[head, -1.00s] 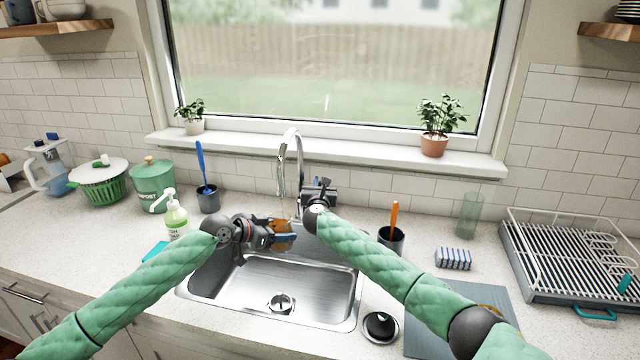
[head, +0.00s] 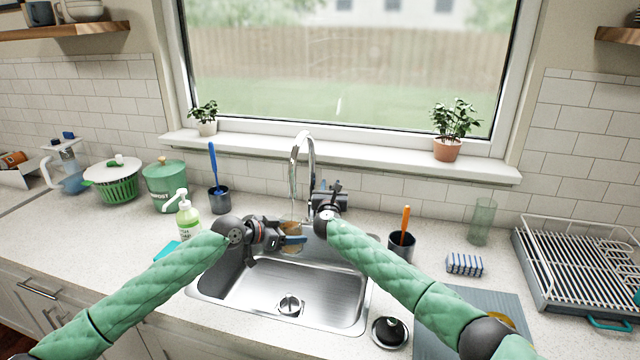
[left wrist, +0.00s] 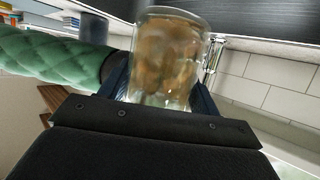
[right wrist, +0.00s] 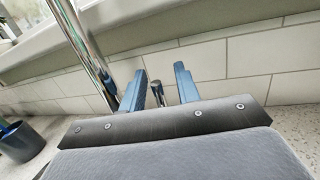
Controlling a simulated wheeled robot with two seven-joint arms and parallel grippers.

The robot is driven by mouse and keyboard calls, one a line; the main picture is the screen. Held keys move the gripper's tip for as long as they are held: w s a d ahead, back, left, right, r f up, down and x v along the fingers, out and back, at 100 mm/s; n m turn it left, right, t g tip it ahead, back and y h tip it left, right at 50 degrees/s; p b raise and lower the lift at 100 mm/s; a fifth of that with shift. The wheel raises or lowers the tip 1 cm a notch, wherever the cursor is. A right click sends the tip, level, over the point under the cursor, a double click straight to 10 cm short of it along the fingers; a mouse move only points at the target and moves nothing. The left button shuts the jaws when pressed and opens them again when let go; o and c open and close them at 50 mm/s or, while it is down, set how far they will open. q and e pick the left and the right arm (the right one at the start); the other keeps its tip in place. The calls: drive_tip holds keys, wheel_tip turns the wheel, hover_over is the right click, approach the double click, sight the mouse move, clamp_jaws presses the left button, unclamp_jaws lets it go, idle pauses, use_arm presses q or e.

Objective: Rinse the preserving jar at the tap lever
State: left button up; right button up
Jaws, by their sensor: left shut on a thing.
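The preserving jar (head: 291,246) is glass with a brownish tint inside and is over the back of the sink, below the tap spout. My left gripper (head: 291,239) is shut on it; the jar fills the space between its blue fingers in the left wrist view (left wrist: 165,55). My right gripper (right wrist: 160,85) is at the tap, its two blue fingers apart. The metal tap lever (right wrist: 155,93) shows between them, with gaps visible on both sides. The tap (head: 310,160) arches up beside this gripper. I cannot tell clearly whether water runs.
The steel sink (head: 255,305) is empty below the jar. A soap bottle (head: 187,220) and a cup with a blue brush (head: 219,200) stand left. A dark cup (head: 401,247), a striped sponge (head: 464,264) and a dish rack (head: 570,290) stand right.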

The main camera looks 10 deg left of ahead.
drive_tip(key=shift+w, duration=0.1)
drive_tip(key=shift+w+f+g, duration=0.15)
drive_tip(key=shift+w+g, duration=0.1)
drive_tip(key=shift+g, duration=0.45)
drive_tip(key=s+d, duration=0.2)
drive_tip(key=s, duration=1)
wheel_tip(320, 180, up, 16)
drive_tip(key=s+a+r+m+t, duration=0.1)
drive_tip(key=s+m+t, duration=0.1)
drive_tip(key=m+t, duration=0.45)
drive_tip(key=s+a+y, duration=0.1)
drive_tip(key=s+a, duration=0.1)
drive_tip(key=s, duration=0.2)
drive_tip(key=s+a+m+g+y, duration=0.1)
drive_tip(key=s+a, duration=0.1)
drive_tip(key=s, duration=0.1)
drive_tip(key=s+a+m+g+y, duration=0.1)
drive_tip(key=s+y, duration=0.1)
drive_tip(key=s, duration=0.2)
drive_tip(key=shift+s+a, duration=0.3)
drive_tip(key=shift+a, duration=0.1)
